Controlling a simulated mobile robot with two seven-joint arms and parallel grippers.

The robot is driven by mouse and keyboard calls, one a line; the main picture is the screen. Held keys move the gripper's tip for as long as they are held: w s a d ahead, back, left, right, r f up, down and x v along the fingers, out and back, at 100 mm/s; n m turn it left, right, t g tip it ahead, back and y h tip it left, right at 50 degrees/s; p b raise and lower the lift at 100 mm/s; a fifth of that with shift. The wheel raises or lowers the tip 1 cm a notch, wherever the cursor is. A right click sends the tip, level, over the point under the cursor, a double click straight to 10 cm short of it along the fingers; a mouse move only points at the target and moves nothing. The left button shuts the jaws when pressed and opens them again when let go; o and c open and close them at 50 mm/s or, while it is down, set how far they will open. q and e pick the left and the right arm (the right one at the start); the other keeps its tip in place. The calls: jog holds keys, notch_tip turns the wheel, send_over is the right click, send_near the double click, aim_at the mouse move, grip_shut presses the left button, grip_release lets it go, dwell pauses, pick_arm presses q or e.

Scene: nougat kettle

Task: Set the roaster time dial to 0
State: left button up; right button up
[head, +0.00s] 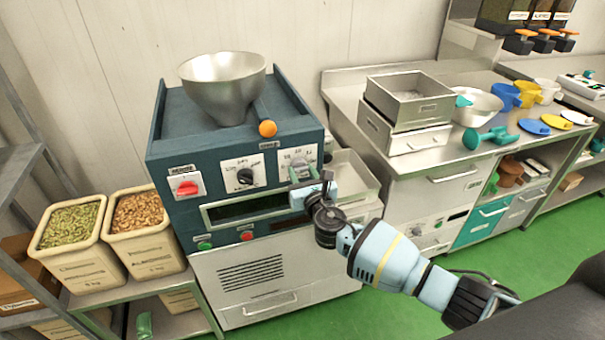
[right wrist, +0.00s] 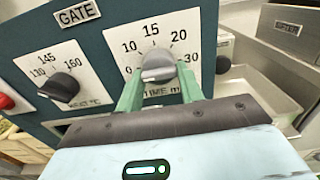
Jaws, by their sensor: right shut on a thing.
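The roaster time dial (right wrist: 157,66) is a grey knob on a white plate, with a scale from 0 at left through 10, 15 and 20 to 30 at right. Its exact pointer direction is hard to read. My right gripper (right wrist: 160,84) is shut on it, one green finger on each side. In the head view the gripper (head: 302,173) reaches the front of the dark teal roaster (head: 170,137) from the right and covers much of the knob. My left gripper is not in view.
Left of the time dial is a black temperature knob (right wrist: 60,88), then a red switch (head: 187,187). An orange-tipped lever (head: 267,128) sticks out above. A metal tray (head: 352,178) is close on the right. Green floor (head: 420,330) is clear in front.

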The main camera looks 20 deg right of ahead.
jog(key=shift+r, duration=0.15)
jog(key=o, duration=1)
jog(key=shift+s, duration=0.1)
jog(key=s, duration=0.7)
jog(key=shift+s+d, duration=0.15)
jog(key=shift+s, duration=0.15)
